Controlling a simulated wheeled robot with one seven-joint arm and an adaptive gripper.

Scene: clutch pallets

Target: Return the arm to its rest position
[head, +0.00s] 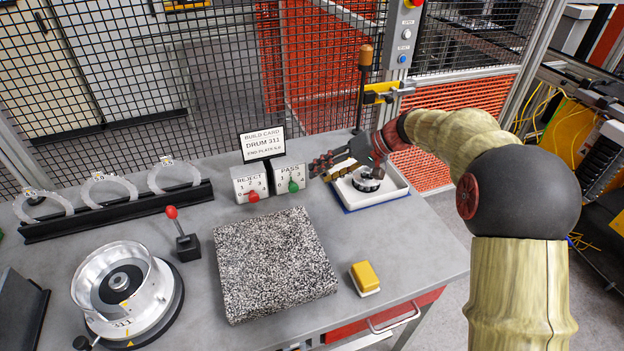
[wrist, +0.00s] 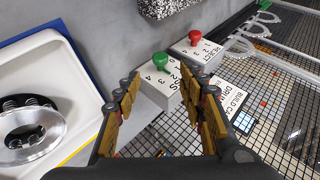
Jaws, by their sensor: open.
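My arm (head: 495,190) reaches in from the right and bends over the back right of the grey bench. My gripper (head: 320,168) is open, with nothing between its fingers. It hangs above the left edge of a white tray, just right of the PASS box (head: 290,180). In the wrist view the two fingers (wrist: 168,95) stand apart, and the PASS box with its green knob (wrist: 160,60) shows beyond and between them. I cannot tell how close the fingers are to the box.
The white tray (head: 399,190) holds a metal hub (head: 366,181). The REJECT box (head: 247,184) and build card (head: 262,143) stand left of PASS. A post (head: 363,85) and mesh fence rise behind. A granite slab (head: 272,262), yellow block (head: 365,277) and drum (head: 122,285) lie nearer.

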